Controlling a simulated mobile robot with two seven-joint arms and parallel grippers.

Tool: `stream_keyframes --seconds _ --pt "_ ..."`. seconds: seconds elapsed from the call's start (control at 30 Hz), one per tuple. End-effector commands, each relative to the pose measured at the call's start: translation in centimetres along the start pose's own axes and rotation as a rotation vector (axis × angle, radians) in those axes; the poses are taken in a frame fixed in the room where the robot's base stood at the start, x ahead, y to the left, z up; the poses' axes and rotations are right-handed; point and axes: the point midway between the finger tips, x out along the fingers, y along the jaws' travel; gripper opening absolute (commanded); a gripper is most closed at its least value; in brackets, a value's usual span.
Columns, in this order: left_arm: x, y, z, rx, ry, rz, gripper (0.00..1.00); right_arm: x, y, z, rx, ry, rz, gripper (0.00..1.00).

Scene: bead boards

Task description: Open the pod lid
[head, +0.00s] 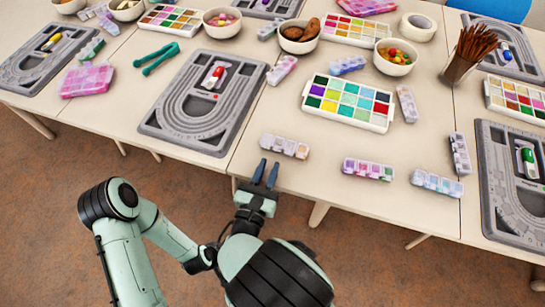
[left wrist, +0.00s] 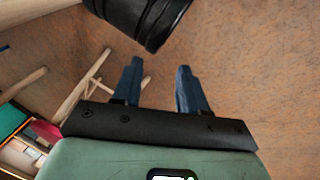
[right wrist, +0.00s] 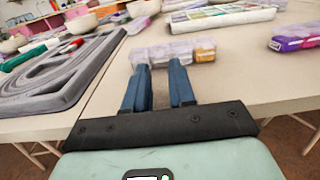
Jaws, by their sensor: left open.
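A small clear pod strip (head: 284,146) with pale and tan contents lies near the table's front edge. It also shows in the right wrist view (right wrist: 172,52), just beyond my right fingertips; its lids look closed, though they are small. My right gripper (head: 266,172) is open and empty at the table's front edge, pointing at this strip. Its fingers also show in the right wrist view (right wrist: 160,70) with a gap between them. My left gripper (left wrist: 157,65) is open and empty over the brown floor. Other pod strips are the pink-and-green one (head: 368,169) and the pale purple one (head: 437,182).
A grey bead board (head: 160,118) lies left of the near strip, another (head: 495,205) at the right. A palette of coloured compartments (head: 310,104) and a bowl (head: 395,68) stand behind. The tabletop between the near strip and the palette is clear.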

Motion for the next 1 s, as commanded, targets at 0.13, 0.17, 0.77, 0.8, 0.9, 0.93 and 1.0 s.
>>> stream_keyframes --seconds 0.13,0.17,0.77,0.8,0.9,0.93,1.0 --pt "0.6 -0.2 -0.6 -0.002 0.019 -0.002 0.43 2.3 0.0 -0.1 0.000 0.000 -0.002 0.24" --pt "0.7 -0.2 -0.7 -0.002 0.022 -0.002 0.43 2.7 0.0 -0.1 0.001 0.000 -0.002 0.24" --pt "0.8 -0.3 -1.2 -0.003 0.035 -0.002 0.43 3.9 0.0 0.0 -0.001 0.001 0.000 0.00" --pt "0.8 -0.3 -1.2 -0.003 0.035 -0.002 0.43 3.9 0.0 0.0 -0.001 0.001 0.000 0.00" --pt "0.8 -0.3 -1.1 -0.003 0.033 -0.002 0.43 3.9 0.0 0.0 -0.001 0.002 0.000 0.00" --pt "0.7 -0.2 -1.1 -0.002 0.031 -0.002 0.43 3.9 0.0 0.1 -0.001 0.004 0.000 0.00" --pt "0.4 -0.1 -0.7 -0.002 0.022 -0.001 0.43 3.9 0.0 0.2 -0.001 0.012 0.000 0.00"
